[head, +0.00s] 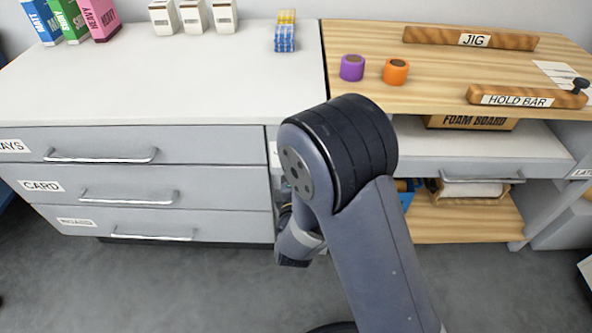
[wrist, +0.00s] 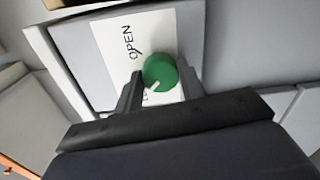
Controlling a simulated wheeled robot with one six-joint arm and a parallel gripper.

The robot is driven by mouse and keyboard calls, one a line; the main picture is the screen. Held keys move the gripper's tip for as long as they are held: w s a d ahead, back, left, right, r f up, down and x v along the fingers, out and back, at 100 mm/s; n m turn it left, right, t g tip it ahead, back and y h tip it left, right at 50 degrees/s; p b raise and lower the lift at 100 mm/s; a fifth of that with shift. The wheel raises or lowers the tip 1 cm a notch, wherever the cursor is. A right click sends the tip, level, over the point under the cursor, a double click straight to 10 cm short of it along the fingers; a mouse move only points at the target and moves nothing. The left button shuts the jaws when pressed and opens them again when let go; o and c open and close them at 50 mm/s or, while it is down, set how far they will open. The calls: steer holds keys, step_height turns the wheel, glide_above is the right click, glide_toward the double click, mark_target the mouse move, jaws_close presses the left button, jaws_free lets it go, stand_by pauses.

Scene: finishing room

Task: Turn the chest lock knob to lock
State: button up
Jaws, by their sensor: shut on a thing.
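The chest lock knob (wrist: 160,68) is round and green, on a white label plate (wrist: 120,45) in the wrist view. The plate reads OPEN beside the knob, with a second word lower down, mostly hidden by my gripper and the knob. A pale pointer mark on the knob is at its lower edge, towards that second word. My gripper (wrist: 162,82) has its two dark fingers on either side of the knob, shut on it. In the head view my arm hides the knob and the gripper's fingers.
A grey cabinet with labelled drawers (head: 160,185) is at left, its white top (head: 150,75) holding boxes. A wooden worktop (head: 440,70) at right holds tape rolls, a jig and a hold bar (head: 530,97). Open shelves (head: 465,225) are below. Grey floor in front is clear.

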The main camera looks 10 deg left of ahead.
stand_by(0.4)
steer(key=o, duration=1)
steer(key=shift+s, duration=0.1)
steer(key=p+v, duration=0.1)
steer(key=v, duration=0.9)
steer(key=shift+s+d, duration=0.1)
steer(key=shift+s, duration=0.2)
steer(key=b+x, duration=0.1)
steer(key=x, duration=0.9)
steer(key=shift+w, duration=0.4)
